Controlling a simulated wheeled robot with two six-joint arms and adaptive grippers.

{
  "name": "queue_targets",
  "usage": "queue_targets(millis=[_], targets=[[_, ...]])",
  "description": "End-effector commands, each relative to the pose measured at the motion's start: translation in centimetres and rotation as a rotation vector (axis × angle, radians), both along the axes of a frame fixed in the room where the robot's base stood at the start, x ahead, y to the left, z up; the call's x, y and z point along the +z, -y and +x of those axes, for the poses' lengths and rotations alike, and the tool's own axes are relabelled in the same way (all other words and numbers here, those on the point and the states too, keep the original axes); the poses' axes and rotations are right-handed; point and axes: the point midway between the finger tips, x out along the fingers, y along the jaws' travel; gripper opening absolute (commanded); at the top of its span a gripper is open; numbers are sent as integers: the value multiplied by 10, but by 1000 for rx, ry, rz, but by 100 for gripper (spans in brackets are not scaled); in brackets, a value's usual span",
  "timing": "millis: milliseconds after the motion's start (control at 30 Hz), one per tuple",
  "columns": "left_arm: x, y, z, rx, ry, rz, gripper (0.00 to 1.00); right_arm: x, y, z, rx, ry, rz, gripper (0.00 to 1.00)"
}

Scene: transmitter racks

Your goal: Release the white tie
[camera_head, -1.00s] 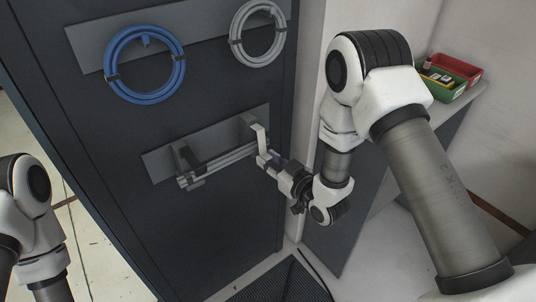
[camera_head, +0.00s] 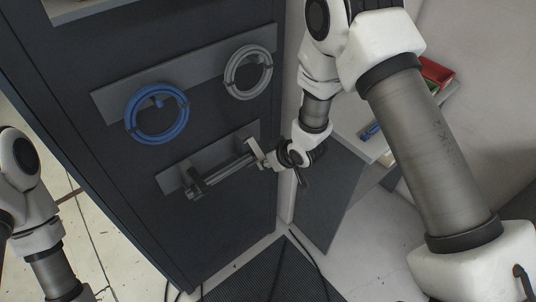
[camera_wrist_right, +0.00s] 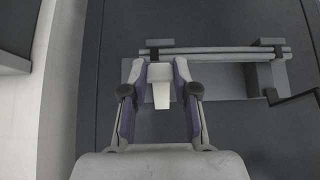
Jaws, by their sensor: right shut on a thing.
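The white tie (camera_wrist_right: 161,82) is a pale, tapering strap at the right end of a bundle of grey rods in the head view. It also shows in the head view (camera_head: 254,148). My right gripper (camera_wrist_right: 161,70) has its two purple-padded fingers on either side of the strap, shut on it. In the head view my right gripper (camera_head: 267,161) is at the rods' right end, partly hidden by its own wrist. The rods (camera_head: 222,173) rest in a grey bracket (camera_head: 172,180) on the dark cabinet door. My left gripper is out of view.
A blue cable coil (camera_head: 130,118) and a grey coil (camera_head: 230,75) hang on a plate above the bracket. A red bin (camera_head: 436,71) stands on a shelf at the right. A dark mat (camera_head: 265,275) and loose cables lie on the floor below.

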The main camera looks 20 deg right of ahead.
Motion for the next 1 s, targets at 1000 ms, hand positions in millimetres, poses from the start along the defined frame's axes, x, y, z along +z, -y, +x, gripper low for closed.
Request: queue_targets(millis=[1000], targets=[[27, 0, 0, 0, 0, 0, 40, 44, -4, 18, -2, 29, 7, 0]])
